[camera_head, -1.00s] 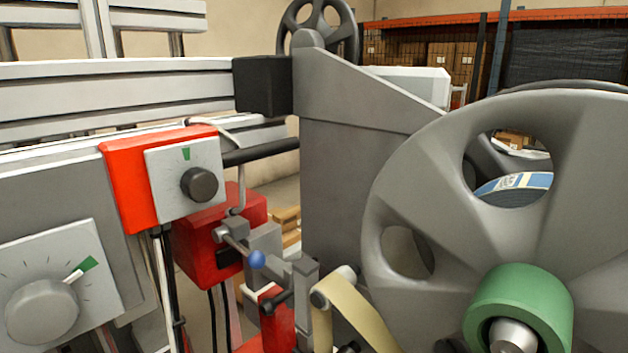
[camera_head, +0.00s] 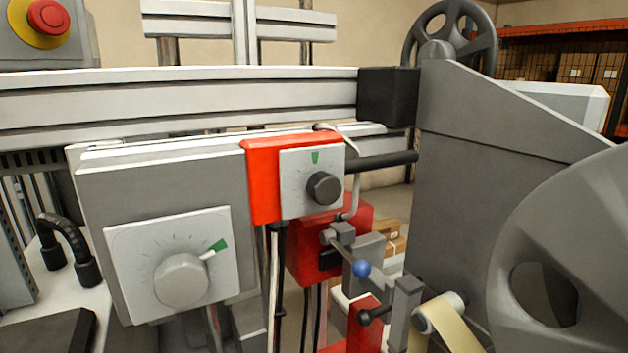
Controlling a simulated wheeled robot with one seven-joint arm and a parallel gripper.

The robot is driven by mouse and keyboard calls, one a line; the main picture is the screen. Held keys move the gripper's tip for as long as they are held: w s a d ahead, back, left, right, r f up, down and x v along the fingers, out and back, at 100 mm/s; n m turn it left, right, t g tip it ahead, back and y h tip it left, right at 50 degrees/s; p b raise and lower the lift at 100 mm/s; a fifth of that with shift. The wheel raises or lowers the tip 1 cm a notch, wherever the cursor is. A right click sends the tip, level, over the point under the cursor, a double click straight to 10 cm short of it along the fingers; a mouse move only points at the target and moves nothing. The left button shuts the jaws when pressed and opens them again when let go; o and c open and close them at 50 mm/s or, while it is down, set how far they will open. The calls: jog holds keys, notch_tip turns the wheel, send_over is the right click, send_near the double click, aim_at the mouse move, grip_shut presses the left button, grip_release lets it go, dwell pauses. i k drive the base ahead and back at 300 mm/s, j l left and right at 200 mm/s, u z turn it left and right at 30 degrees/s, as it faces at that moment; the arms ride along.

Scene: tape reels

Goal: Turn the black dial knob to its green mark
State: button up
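The black dial knob (camera_head: 324,188) sits on a light grey plate (camera_head: 294,195) on the front of a red box (camera_head: 262,180), right of the picture's middle. A green mark (camera_head: 315,158) is at the top of that plate, above and slightly left of the knob. The knob's pointer is too small to make out. A larger grey knob (camera_head: 181,281) is on another plate at lower left, with its own green mark (camera_head: 217,246) at upper right and a white pointer near that mark. My gripper is not in view.
A blue-tipped lever (camera_head: 361,268) sticks out below the black knob. A black bar (camera_head: 385,161) runs right from the red box. A large grey reel (camera_head: 570,250) fills the right side. A red emergency button (camera_head: 48,14) is at upper left. The space before the panel looks clear.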

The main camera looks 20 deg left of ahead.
aim_at(324, 188)
jog(key=l+u, duration=0.55)
jog(key=l, duration=0.2)
jog(key=u, duration=1.1)
jog(key=k+j, duration=0.05)
